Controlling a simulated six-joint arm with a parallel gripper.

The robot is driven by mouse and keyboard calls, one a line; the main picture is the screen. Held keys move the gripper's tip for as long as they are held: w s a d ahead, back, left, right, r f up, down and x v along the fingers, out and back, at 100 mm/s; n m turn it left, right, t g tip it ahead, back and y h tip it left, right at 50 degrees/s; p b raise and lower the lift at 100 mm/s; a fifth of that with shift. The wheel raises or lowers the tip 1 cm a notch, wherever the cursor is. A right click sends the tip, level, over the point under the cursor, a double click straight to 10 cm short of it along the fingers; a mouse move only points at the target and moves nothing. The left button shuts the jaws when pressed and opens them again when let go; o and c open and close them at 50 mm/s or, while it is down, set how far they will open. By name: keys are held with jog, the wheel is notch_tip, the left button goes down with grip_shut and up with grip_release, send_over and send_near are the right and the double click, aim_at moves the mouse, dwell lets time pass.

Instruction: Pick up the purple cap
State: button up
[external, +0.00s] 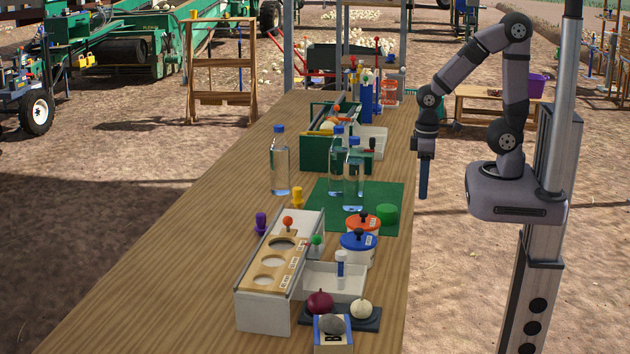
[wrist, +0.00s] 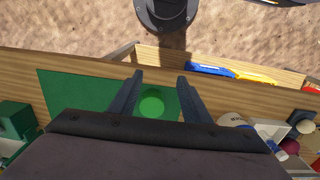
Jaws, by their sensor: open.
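A small purple cap-like piece (external: 261,222) stands upright on the wooden table, left of a pale box with round holes. I cannot make it out in the wrist view. My gripper (external: 423,194) hangs pointing down beyond the table's right edge, well to the right of the purple piece and not touching it. In the wrist view my gripper (wrist: 160,80) shows its two fingers apart, with nothing held. A green round piece (wrist: 151,103) shows below, between the fingers; it also shows on the green mat in the external view (external: 387,214).
A yellow piece (external: 297,197) and a clear bottle (external: 280,165) stand near the purple one. The holed box (external: 263,309) is close on its right. More bottles and two lidded tubs stand between it and my gripper. The table's left strip is clear.

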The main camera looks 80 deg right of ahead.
jog(key=shift+r, duration=0.1)
notch_tip(320, 180, up, 5)
jog(key=n+t+y+b, duration=0.1)
jog(key=n+t, duration=0.2)
jog(key=t, duration=0.1)
send_over(261, 225)
jog(key=s+d, duration=0.2)
jog(key=s, duration=0.1)
notch_tip(261, 225, down, 8)
jog(key=shift+w+f, duration=0.15)
jog(key=shift+f, duration=0.05)
